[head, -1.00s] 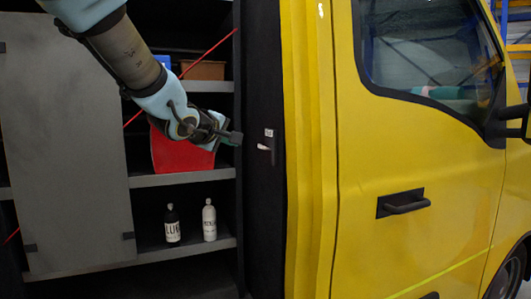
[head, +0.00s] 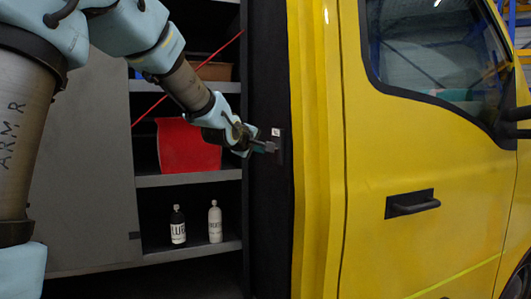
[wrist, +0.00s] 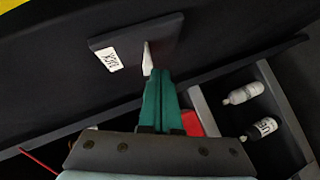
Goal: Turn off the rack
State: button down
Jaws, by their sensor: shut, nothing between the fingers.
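The rack switch is a dark plate (head: 282,147) on the black panel left of the yellow cab, with a small white label (head: 276,132). In the wrist view the plate (wrist: 165,38) shows at the top, with a white lever (wrist: 147,58) standing out from it. My gripper (head: 270,147) is shut and empty, its tips at the plate. In the wrist view the green fingertips (wrist: 159,74) are right beside the lever; I cannot tell whether they touch. In the head view my gripper hides the lever.
Left of the panel are open shelves with a red bin (head: 188,146), a black bottle (head: 178,225) and a white bottle (head: 215,222). A grey door (head: 90,190) is further left. The yellow cab (head: 400,150) with its door handle (head: 412,203) stands right.

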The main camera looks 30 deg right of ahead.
jog(key=shift+d+f, duration=0.45)
jog(key=shift+d, duration=0.4)
jog(key=shift+d+f+b, duration=0.1)
jog(key=shift+f+b, duration=0.3)
jog(key=shift+b, duration=0.1)
jog(key=shift+d+n+h+b, duration=0.1)
jog(key=shift+n+h+b, duration=0.2)
jog(key=shift+b, duration=0.05)
jog(key=shift+s+r+p, duration=0.1)
jog(key=shift+r+p, duration=0.05)
jog(key=shift+p, duration=0.15)
